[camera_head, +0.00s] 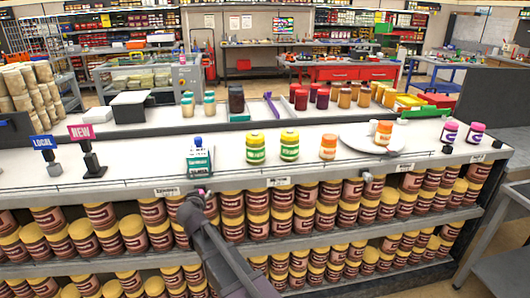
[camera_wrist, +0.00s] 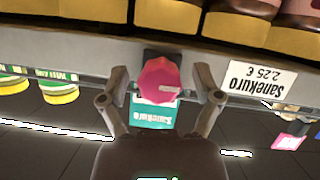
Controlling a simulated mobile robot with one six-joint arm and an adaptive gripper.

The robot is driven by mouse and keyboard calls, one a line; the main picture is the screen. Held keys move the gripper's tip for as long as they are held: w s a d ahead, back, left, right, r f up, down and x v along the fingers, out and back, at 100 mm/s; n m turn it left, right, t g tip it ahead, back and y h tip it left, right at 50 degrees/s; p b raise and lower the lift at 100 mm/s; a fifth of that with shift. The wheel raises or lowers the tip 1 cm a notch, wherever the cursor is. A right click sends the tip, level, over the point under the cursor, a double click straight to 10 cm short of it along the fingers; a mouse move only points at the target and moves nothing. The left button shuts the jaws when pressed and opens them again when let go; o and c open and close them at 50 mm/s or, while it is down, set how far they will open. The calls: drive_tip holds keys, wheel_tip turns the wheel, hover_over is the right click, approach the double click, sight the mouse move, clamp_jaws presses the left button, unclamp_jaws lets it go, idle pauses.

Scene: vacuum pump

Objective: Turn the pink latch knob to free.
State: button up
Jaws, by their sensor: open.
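The pink latch knob (camera_wrist: 158,80) is a faceted knob on a dark mount at the shelf edge, with a pale grey mark on one side. My gripper (camera_wrist: 161,84) is open in the wrist view, with one finger on each side of the knob and a gap to each. In the head view my gripper (camera_head: 197,194) is at the counter's front edge, below the teal and white box. The knob is small there and mostly hidden by the gripper.
A teal box (camera_head: 199,162) stands on the white counter (camera_head: 235,181) just behind. A price label (camera_wrist: 261,76) is beside the knob in the wrist view. Yellow-lidded jars (camera_head: 133,227) fill the shelves below. Green-labelled jars (camera_head: 256,149) stand to the right.

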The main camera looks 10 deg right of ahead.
drive_tip(key=m+y, duration=0.3)
drive_tip(key=m, duration=0.1)
drive_tip(key=shift+b, duration=0.35)
drive_tip(key=m+t+y+b, duration=0.1)
drive_tip(key=m+y, duration=0.1)
drive_tip(key=m, duration=0.1)
drive_tip(key=shift+f, duration=0.1)
drive_tip(key=shift+m+y+b, duration=0.4)
drive_tip(key=shift+m+b, duration=0.2)
drive_tip(key=shift+m, duration=0.2)
drive_tip(key=shift+m+t, duration=0.3)
